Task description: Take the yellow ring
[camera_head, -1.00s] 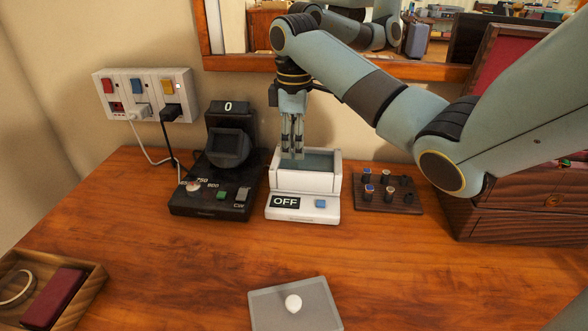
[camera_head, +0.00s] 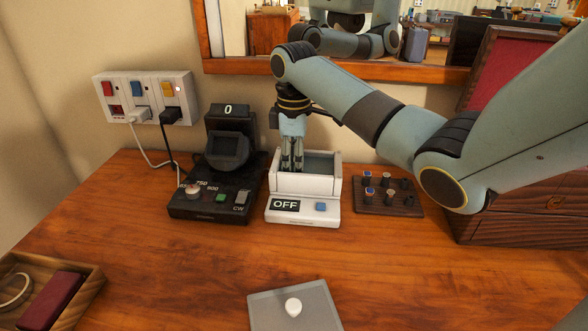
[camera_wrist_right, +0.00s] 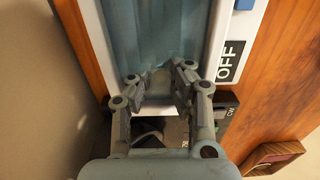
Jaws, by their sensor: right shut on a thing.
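My right gripper (camera_head: 292,168) reaches down into the left end of the white cleaner's basin (camera_head: 322,187). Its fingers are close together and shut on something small. The basin's front wall and the fingers hide what is held, so I cannot make out its colour. In the right wrist view the fingertips (camera_wrist_right: 160,92) are at the end of the blue-grey water (camera_wrist_right: 150,35). I see no yellow ring clearly in any view. My left gripper is not in view.
The cleaner's label reads OFF, beside a blue button (camera_head: 321,207). A black device (camera_head: 207,208) showing 0 stands to its left. A dark ring stand (camera_head: 408,209) is to its right. A grey pad (camera_head: 275,315) with a white knob lies in front. A wooden tray (camera_head: 86,296) is at left.

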